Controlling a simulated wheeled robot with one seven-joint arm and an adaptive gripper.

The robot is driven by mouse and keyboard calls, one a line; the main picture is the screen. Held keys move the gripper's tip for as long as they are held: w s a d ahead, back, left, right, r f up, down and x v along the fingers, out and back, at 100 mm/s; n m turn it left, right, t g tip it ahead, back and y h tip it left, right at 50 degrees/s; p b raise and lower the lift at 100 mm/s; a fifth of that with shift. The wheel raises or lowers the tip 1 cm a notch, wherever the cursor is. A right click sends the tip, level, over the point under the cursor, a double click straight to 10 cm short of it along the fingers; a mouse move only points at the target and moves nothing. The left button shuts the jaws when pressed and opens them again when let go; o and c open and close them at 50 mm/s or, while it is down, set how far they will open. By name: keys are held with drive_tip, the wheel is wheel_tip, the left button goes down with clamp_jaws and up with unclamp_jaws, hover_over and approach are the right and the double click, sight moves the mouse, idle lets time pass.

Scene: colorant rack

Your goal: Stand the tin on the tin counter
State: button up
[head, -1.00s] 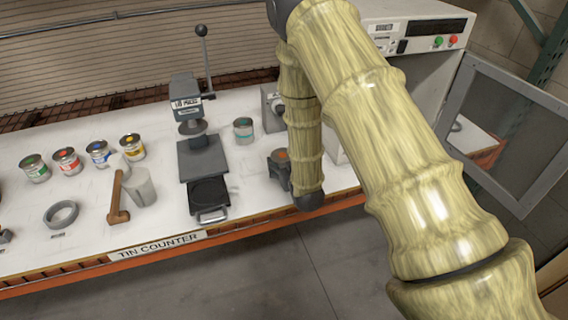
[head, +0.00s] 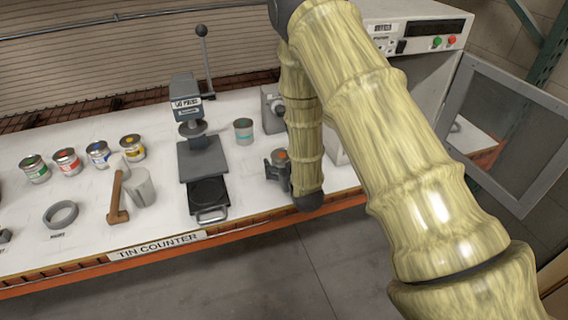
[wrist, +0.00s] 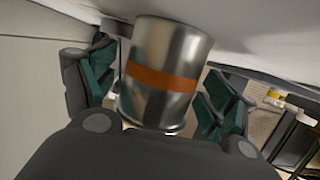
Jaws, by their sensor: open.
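A metal tin with an orange band (wrist: 163,78) stands between the two fingers of my gripper (wrist: 158,95) in the wrist view. The fingers are spread, with a visible gap on the left; contact on the right is hard to tell.
A lid press (head: 190,130) stands further left. Several colored tins (head: 66,161), a mallet (head: 118,197) and a grey ring (head: 61,214) are on the left. An open cabinet door (head: 512,130) is at right.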

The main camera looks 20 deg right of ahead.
drive_tip(key=shift+s+a+f, duration=0.2)
drive_tip(key=shift+s+f, duration=0.25)
drive_tip(key=shift+f, duration=0.25)
drive_tip(key=shift+w+r+p, duration=0.15)
drive_tip(key=shift+r+p, duration=0.3)
drive_tip(key=shift+p, duration=0.3)
drive_tip(key=b+v, duration=0.1)
drive_tip(key=v, duration=0.2)
drive_tip(key=b+v, duration=0.2)
drive_tip(key=v, duration=0.2)
drive_tip(key=b+v, duration=0.2)
drive_tip(key=v, duration=0.1)
drive_tip(key=shift+d+r, duration=0.2)
drive_tip(key=shift+r, duration=0.25)
drive_tip(key=shift+s+r, duration=0.25)
drive_tip(key=shift+s, duration=0.35)
